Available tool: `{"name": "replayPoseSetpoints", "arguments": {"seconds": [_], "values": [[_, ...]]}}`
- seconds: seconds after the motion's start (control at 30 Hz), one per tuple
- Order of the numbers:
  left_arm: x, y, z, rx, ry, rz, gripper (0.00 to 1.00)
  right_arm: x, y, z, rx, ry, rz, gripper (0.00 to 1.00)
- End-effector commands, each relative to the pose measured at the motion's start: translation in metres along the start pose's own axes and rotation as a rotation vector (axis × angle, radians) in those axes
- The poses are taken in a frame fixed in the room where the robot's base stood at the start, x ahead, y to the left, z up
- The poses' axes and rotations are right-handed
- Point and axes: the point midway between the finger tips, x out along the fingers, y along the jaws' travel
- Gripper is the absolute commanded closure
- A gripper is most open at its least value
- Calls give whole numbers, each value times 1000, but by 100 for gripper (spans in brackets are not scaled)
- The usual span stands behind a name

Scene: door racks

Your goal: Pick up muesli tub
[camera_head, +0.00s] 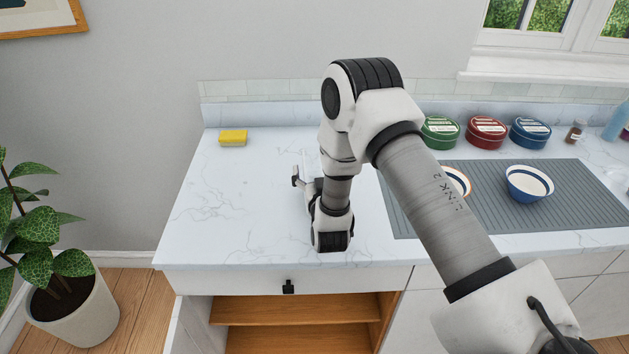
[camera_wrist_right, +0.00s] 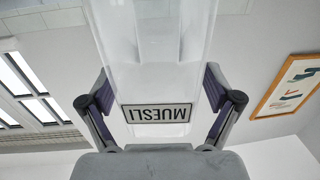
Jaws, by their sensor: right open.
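The muesli tub (camera_wrist_right: 160,50) is a clear, see-through container with a pale label reading MUESLI, upside down in the right wrist view. It stands between the two spread fingers of my right gripper (camera_wrist_right: 158,88), with a small gap visible on each side. In the head view my right gripper (camera_head: 303,180) is low over the left part of the counter, and my arm hides most of the tub there. My right gripper is open. My left gripper is not in view.
A yellow sponge (camera_head: 233,138) lies at the back left of the counter (camera_head: 240,210). Green (camera_head: 440,132), red (camera_head: 486,132) and blue (camera_head: 530,133) tins stand at the back right. A blue-rimmed bowl (camera_head: 529,184) sits on the grey ribbed mat (camera_head: 560,215). An open shelf is below.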

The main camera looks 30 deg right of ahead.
Motion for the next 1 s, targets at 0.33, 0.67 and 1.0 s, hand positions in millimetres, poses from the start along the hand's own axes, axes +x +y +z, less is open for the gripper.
{"name": "replayPoseSetpoints", "arguments": {"seconds": [0.33, 0.67, 1.0], "values": [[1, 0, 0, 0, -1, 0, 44, -1, 0, 1, 0, 0, 0, 85], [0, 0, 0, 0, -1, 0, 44, -1, 0, 0, 1, -1, -1, 100], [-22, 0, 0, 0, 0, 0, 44, -1, 0, -35, 1, -1, -1, 100]]}}
